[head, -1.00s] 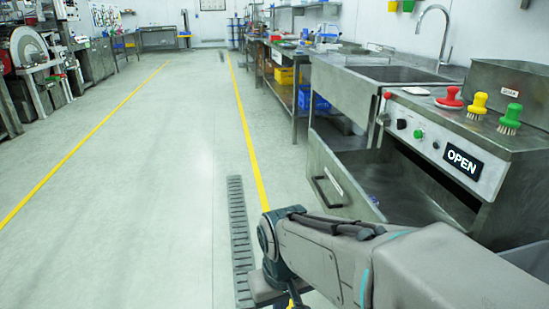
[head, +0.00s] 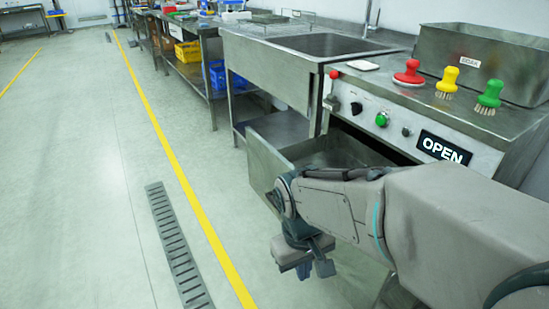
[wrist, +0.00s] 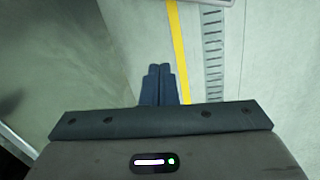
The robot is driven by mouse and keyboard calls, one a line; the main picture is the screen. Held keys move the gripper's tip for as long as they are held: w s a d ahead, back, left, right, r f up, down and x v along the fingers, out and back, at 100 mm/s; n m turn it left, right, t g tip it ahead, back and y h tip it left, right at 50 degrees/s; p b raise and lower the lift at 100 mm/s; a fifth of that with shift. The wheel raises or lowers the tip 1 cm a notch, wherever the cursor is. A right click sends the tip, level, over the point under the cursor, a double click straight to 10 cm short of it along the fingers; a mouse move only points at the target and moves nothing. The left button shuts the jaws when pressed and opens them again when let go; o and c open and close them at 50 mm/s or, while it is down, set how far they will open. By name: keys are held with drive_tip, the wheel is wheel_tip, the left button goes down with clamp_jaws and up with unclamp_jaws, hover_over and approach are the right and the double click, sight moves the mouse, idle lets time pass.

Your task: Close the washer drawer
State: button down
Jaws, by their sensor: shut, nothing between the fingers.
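The washer drawer (head: 262,165) is a steel bin pulled out from under the control panel (head: 395,125). Part of its inside shows, and my arm covers its right part and its handle. A sign on the panel reads OPEN (head: 443,149). My gripper (head: 318,270) points down in front of the drawer, low and near the floor side. In the wrist view my gripper (wrist: 160,70) has its fingers together with nothing between them. A grey metal surface fills the left of that view; I cannot tell whether it is the drawer. No contact with the drawer is visible.
Red, yellow and green brushes (head: 446,82) stand on the machine top beside a steel box (head: 485,60). A sink unit (head: 310,60) adjoins behind. Floor to the left is free, with a yellow line (head: 165,135) and a drain grate (head: 178,245).

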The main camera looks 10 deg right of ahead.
drive_tip(key=w+a+r+n+t+h+p, duration=0.1)
drive_tip(key=w+a+n+t+h+p, duration=0.15)
drive_tip(key=w+a+n+h, duration=0.45)
drive_tip(key=w+a+r+n+t+h+p, duration=0.1)
drive_tip(key=w+a+n+t+h, duration=0.25)
drive_tip(key=w+n+h, duration=0.75)
drive_tip(key=shift+n+y, duration=0.8)
drive_tip(key=b+x, duration=0.1)
drive_tip(key=x, duration=0.3)
drive_tip(key=s+b+x, duration=0.1)
drive_tip(key=x, duration=0.3)
drive_tip(key=s+b+x, duration=0.1)
drive_tip(key=x, duration=0.3)
drive_tip(key=shift+s+d+f+b, duration=0.1)
drive_tip(key=shift+s+d+b, duration=0.1)
drive_tip(key=shift+d+b, duration=0.15)
drive_tip(key=shift+w+d, duration=0.15)
drive_tip(key=shift+d, duration=0.25)
